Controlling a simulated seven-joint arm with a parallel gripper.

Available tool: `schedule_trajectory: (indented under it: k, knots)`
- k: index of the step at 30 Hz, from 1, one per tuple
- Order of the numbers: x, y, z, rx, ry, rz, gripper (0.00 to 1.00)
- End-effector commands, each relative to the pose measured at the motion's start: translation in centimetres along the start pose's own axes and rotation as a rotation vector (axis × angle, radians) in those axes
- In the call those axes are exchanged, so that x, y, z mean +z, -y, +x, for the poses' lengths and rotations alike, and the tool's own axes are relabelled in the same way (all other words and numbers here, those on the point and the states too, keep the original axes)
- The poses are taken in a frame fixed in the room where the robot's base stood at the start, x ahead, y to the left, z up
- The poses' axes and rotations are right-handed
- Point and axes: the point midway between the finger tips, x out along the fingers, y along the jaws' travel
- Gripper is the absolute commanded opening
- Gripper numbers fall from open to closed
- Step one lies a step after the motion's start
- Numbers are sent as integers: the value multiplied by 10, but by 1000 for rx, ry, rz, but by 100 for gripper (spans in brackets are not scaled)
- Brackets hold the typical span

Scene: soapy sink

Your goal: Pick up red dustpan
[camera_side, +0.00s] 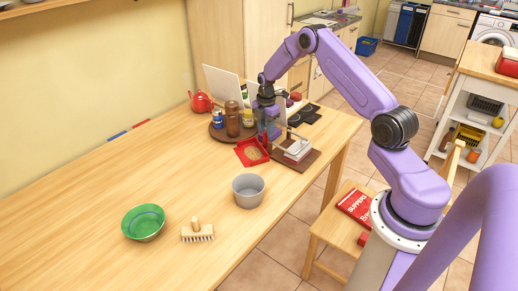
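The red dustpan (240,156) lies on the wooden table towards its far right part, with light brown crumbs or grain in its pan. My gripper (267,138) points down at the dustpan's far right side, close to or at its handle end. The gripper's fingers are small and partly blend with things behind them, so I cannot tell whether they are open or shut or touch the dustpan. The handle is mostly hidden.
A brown board with a scale (297,150) is close right of the dustpan. A round tray with bottles (233,118) and a red teapot (201,102) stand behind left. A grey pot (248,191), brush (197,233) and green bowl (143,223) are nearer. The left table is clear.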

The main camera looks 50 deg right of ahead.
Motion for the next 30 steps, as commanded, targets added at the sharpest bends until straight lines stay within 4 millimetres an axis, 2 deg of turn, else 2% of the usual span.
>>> schedule_trajectory:
  k: [6,15,16,18,19,30]
  knots:
    - [0,-1,28,-2,0,0,34]
    - [0,-1,32,1,0,0,34]
    - [0,-1,32,1,0,0,31]
    - [0,-1,32,1,0,0,8]
    - [0,-1,32,1,0,0,0]
    - [0,-2,29,2,0,0,0]
